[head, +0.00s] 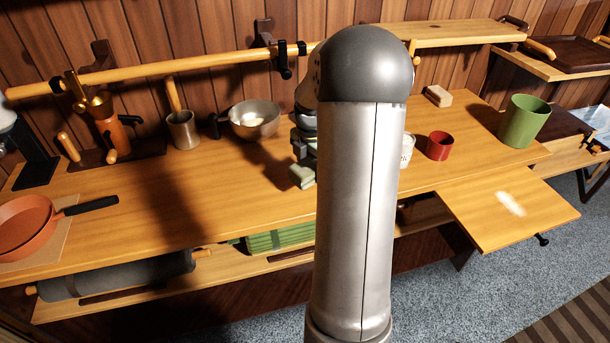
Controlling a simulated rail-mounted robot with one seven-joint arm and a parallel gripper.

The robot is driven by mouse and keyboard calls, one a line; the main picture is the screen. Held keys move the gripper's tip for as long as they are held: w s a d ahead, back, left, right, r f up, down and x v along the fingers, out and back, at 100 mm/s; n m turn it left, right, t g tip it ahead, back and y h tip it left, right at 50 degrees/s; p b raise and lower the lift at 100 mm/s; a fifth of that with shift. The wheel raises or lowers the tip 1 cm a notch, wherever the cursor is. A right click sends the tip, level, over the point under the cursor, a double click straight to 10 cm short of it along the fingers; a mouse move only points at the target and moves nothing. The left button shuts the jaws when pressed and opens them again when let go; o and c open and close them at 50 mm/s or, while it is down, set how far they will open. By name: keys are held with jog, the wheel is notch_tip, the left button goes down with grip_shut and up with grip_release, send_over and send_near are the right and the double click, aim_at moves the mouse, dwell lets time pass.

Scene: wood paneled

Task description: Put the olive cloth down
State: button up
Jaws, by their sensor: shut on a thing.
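My gripper (303,163) shows only in part, at the left edge of my own arm, which covers the middle of the head view. It is shut on the olive cloth (302,178), a small grey-green piece at its tip. The cloth is over the wooden counter (235,196), to the right of the metal bowl. I cannot tell whether it touches the counter. Most of the gripper and perhaps part of the cloth are hidden behind the arm.
A metal bowl (255,121), a mug (183,131) and an orange pan (28,222) stand left. A red cup (439,146) and a green pot (524,121) stand right. The counter's front middle is clear.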

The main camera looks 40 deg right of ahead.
aim_at(305, 170)
jog(key=w+f, duration=0.2)
jog(key=shift+w+f, duration=0.15)
jog(key=shift+f, duration=0.2)
jog(key=shift+f+p, duration=0.35)
jog(key=shift+f, duration=1.2)
jog(key=shift+f, duration=0.2)
jog(key=o, duration=0.9)
